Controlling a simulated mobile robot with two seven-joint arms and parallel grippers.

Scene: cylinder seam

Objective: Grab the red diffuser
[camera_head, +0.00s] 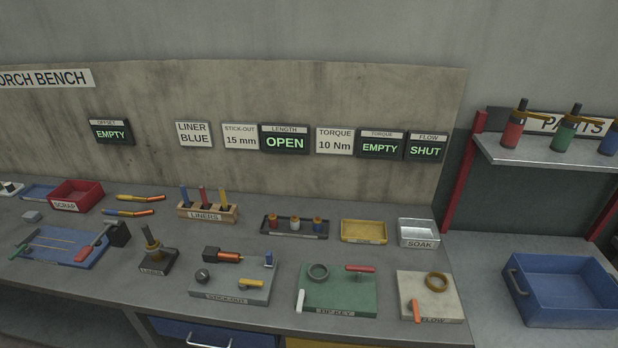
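A dark tray (260,232) stands near the back of the bench and holds small upright pieces in a row. The tray's label is too small to read, so I cannot confirm that the left piece is the red diffuser. A larger red part (512,134) with a dark top stands on the shelf at the upper right. Neither of my grippers is in view.
A liner rack (207,212) stands left of the tray; a yellow tray (364,231) and the SOAK tin (418,233) stand right. In front are the stick-out fixture (230,283), green plate (337,289) and flow plate (430,296). A blue bin (560,305) is far right.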

